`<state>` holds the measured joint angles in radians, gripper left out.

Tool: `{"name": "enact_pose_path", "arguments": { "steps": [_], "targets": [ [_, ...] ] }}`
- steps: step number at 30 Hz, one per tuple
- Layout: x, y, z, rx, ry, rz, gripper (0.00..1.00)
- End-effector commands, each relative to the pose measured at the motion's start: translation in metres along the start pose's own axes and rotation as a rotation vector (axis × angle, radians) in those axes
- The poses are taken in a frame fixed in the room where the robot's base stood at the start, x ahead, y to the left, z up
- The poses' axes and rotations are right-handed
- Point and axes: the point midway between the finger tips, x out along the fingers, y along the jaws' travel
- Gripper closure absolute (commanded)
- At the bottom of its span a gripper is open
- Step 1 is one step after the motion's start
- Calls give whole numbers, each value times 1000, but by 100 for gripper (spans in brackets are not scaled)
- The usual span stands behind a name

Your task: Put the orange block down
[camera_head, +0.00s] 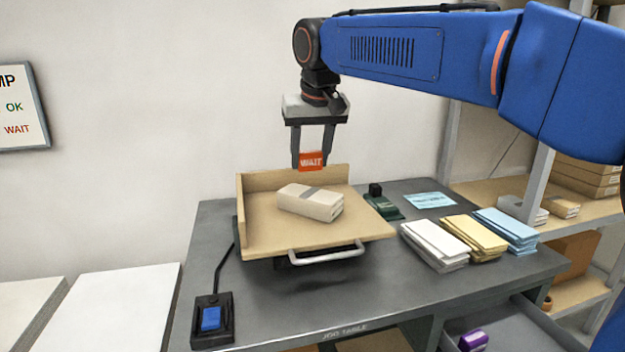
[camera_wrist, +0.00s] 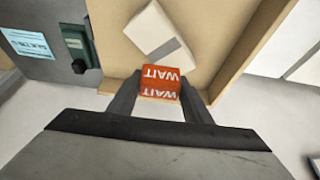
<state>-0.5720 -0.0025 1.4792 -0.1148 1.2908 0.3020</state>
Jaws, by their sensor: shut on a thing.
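The orange block (camera_head: 311,161), marked "WAIT" in white letters, is held between the two fingers of my gripper (camera_head: 312,158). My gripper is shut on it and points down, with the block in the air above the back part of the wooden tray (camera_head: 262,237). In the wrist view the orange block (camera_wrist: 160,84) sits between the fingertips of my gripper (camera_wrist: 160,90), with "WAIT" on two of its faces. A pale banded bundle (camera_head: 311,202) lies in the tray, below and in front of the block; it also shows in the wrist view (camera_wrist: 156,32).
The grey table (camera_head: 290,300) carries a blue-button pedal (camera_head: 211,318), a dark green device (camera_head: 384,205), a light blue card (camera_head: 430,200) and white (camera_head: 435,243), yellow (camera_head: 474,236) and blue (camera_head: 507,229) paper stacks. An open drawer (camera_head: 520,325) holds a purple item (camera_head: 473,341). The table's front middle is clear.

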Motion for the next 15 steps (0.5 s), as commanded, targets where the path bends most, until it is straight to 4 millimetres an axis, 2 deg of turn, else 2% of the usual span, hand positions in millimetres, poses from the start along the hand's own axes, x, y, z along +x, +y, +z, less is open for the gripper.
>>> {"name": "enact_pose_path", "arguments": {
  "steps": [8,15],
  "targets": [
    [18,0,8,0,1,0,77],
    [46,0,20,1,0,0,77]
  ]
}}
